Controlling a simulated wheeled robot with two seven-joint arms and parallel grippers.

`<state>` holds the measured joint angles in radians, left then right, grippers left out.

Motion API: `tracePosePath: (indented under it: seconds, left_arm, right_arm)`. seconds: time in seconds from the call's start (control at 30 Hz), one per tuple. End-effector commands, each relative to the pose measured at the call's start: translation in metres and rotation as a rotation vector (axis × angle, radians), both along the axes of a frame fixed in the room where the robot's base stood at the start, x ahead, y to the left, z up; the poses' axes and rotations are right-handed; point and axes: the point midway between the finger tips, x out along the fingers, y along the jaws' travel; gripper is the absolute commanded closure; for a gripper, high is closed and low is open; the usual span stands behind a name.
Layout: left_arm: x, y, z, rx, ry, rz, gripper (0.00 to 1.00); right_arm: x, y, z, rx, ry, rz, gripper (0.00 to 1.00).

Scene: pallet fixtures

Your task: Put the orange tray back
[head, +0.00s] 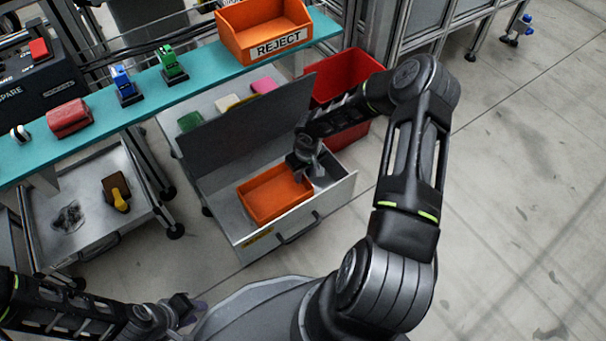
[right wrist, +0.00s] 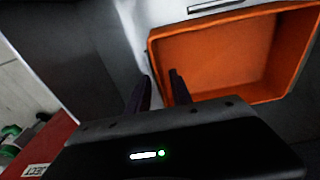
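The orange tray (head: 275,210) lies in the open grey drawer (head: 330,200), empty as far as I see. My right gripper (head: 316,172) is low over the drawer at the tray's right end. In the right wrist view, the two fingers (right wrist: 160,82) are apart at a corner of the tray (right wrist: 215,58). One finger shows against the tray's inside and the other outside its wall; I cannot tell whether they touch it. My left gripper (head: 190,308) is at the bottom left, far from the tray, its fingers unclear.
A teal shelf (head: 205,85) carries an orange REJECT bin (head: 265,30) and several small fixtures. A red bin (head: 350,75) stands behind the drawer's right side. A grey upright panel (head: 250,120) rises behind the tray. Another open drawer (head: 90,235) is at left. Floor at right is clear.

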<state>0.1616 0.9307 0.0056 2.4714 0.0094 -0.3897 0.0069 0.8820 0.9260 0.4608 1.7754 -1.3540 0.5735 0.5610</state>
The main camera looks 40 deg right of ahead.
Motion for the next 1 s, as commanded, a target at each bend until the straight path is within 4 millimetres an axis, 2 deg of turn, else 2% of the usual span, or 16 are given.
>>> tracePosePath:
  seconds: [0.03,0.3,0.5,0.63,1.0]
  left_arm:
    - [0.0,0.0,0.007,0.0,0.001,0.0,0.7]
    - [-0.004,0.001,0.031,-0.002,0.012,-0.005,0.7]
    - [-0.007,0.001,0.041,-0.003,0.019,-0.009,0.7]
    - [-0.007,0.001,0.043,-0.004,0.021,-0.01,0.7]
    - [-0.007,0.001,0.042,-0.004,0.02,-0.009,0.7]
  right_arm:
    - [-0.001,-0.001,0.013,-0.002,-0.002,0.002,0.74]
    - [-0.007,-0.001,0.07,-0.003,-0.003,-0.001,0.74]
    - [-0.012,0.0,0.099,-0.001,-0.001,0.0,0.74]
    - [-0.013,0.0,0.105,0.0,0.0,0.0,0.74]
    - [-0.013,0.0,0.105,0.0,0.0,0.0,0.74]
